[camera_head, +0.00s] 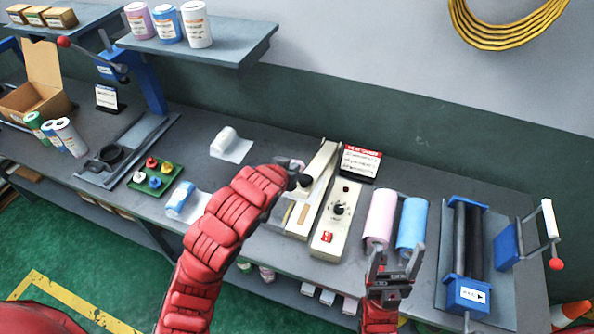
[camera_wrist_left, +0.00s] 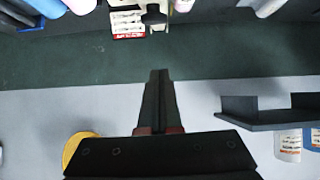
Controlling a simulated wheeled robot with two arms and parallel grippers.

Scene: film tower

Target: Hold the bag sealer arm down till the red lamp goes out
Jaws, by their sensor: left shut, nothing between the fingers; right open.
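The cream bag sealer (camera_head: 325,163) stands on the grey bench, its long arm running away from me with a black knob (camera_head: 304,181) on it. I cannot tell how far down the arm is. The control box (camera_head: 327,222) beside it has a dial, a red switch (camera_head: 327,237) and a small dark red lamp (camera_head: 345,188), seemingly unlit. My left gripper (camera_head: 293,183) is at the knob's left, mostly hidden by my red arm; contact is unclear. In the left wrist view its fingers (camera_wrist_left: 160,74) are shut and empty. My right gripper (camera_head: 397,252) is open, at the rolls' front.
A pink roll (camera_head: 380,217) and a blue roll (camera_head: 412,222) lie right of the control box. A blue roller device (camera_head: 467,255) stands farther right. A sign (camera_head: 360,162) is behind the box. A white bag (camera_head: 231,146) and blue bag (camera_head: 181,198) lie left.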

